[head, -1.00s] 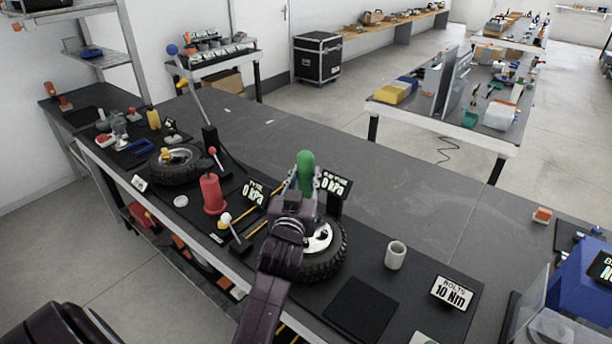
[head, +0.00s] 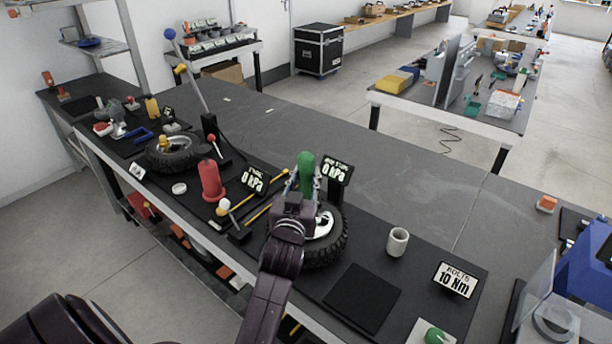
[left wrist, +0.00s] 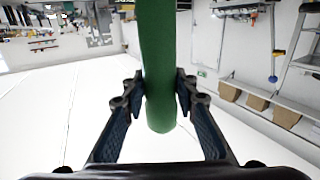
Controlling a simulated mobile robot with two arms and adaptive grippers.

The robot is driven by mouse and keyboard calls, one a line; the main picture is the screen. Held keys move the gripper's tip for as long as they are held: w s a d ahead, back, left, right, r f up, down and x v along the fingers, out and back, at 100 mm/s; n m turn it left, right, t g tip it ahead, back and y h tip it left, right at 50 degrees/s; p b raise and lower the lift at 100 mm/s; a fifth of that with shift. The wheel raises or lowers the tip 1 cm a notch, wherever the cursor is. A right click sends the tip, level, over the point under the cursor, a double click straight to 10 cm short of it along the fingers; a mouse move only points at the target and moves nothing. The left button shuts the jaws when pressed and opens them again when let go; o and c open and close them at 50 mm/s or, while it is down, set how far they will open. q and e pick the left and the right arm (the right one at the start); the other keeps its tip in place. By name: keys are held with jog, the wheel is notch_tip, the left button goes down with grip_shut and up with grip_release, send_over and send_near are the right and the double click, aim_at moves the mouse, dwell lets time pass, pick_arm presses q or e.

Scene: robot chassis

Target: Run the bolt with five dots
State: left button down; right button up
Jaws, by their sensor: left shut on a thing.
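My left gripper (head: 306,190) is shut on an upright green handle (head: 306,166) above a black-tyred wheel (head: 345,245) on the bench. In the left wrist view, the gripper's two fingers (left wrist: 160,92) press on the green handle (left wrist: 159,60) from both sides. The arm and gripper cover part of the wheel's pale hub (head: 325,222). I cannot make out the bolts or any dots on them, nor the lower end of the held tool. My right gripper is not in view.
A sign reading "BOLTS 10 Nm" (head: 457,279) and a pale cup (head: 398,242) stand right of the wheel. A "0 kPa" display (head: 338,172) stands close behind the gripper. A red cylinder (head: 211,181) and another wheel (head: 172,160) are to the left. The back bench top is mostly clear.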

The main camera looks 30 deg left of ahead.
aim_at(305, 164)
pick_arm(q)
jog(key=shift+f, duration=0.25)
dwell(0.7)
jog(key=shift+s+f, duration=0.1)
jog(key=shift+f, duration=0.15)
dwell(0.3)
jog(key=shift+r, duration=0.1)
notch_tip(305, 164, up, 6)
jog(key=p, duration=0.5)
